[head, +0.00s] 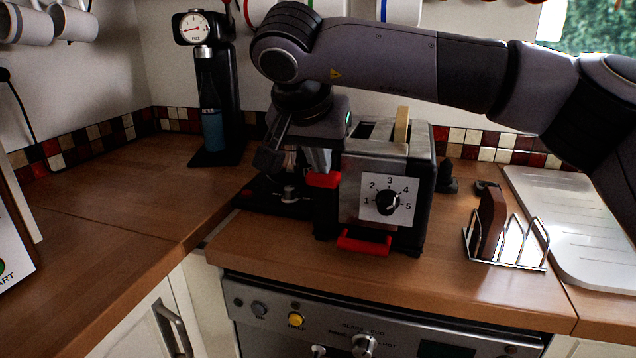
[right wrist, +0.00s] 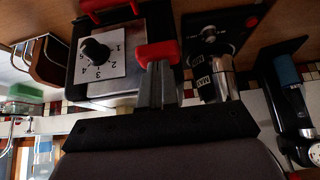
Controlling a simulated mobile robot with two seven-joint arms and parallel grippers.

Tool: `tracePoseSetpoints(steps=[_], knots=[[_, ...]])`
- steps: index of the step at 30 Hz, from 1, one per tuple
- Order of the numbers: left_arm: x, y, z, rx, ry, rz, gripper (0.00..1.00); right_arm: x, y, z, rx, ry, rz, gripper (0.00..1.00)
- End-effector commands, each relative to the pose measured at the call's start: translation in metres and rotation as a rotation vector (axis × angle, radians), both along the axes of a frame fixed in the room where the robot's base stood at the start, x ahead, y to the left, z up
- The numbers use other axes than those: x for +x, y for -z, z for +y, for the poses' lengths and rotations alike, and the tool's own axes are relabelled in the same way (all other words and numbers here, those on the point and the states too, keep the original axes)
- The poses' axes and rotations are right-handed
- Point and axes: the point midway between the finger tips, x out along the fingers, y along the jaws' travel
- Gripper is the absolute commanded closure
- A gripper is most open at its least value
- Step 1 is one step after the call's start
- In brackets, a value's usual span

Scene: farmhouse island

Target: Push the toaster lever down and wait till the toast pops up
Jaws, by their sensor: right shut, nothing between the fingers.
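The metal and black toaster (head: 422,195) stands on the wooden counter, its numbered dial (head: 388,202) facing me. A slice of bread (head: 402,125) sticks up out of its top. My left gripper is not in view.
A red handle (head: 364,245) juts from the toaster's lower front. A wire rack (head: 508,250) with a brown slice stands to the right, beside a white board (head: 572,215). A black drinks machine (head: 212,100) stands at the back left. The left counter (head: 110,215) is mostly clear.

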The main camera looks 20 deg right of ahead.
Motion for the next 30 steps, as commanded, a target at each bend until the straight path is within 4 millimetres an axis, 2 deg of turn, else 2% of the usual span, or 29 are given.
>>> tracePoseSetpoints(steps=[30], knots=[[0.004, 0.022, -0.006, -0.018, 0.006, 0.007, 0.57, 0.0, 0.065, -0.001, -0.002, 0.001, 0.005, 1.0]])
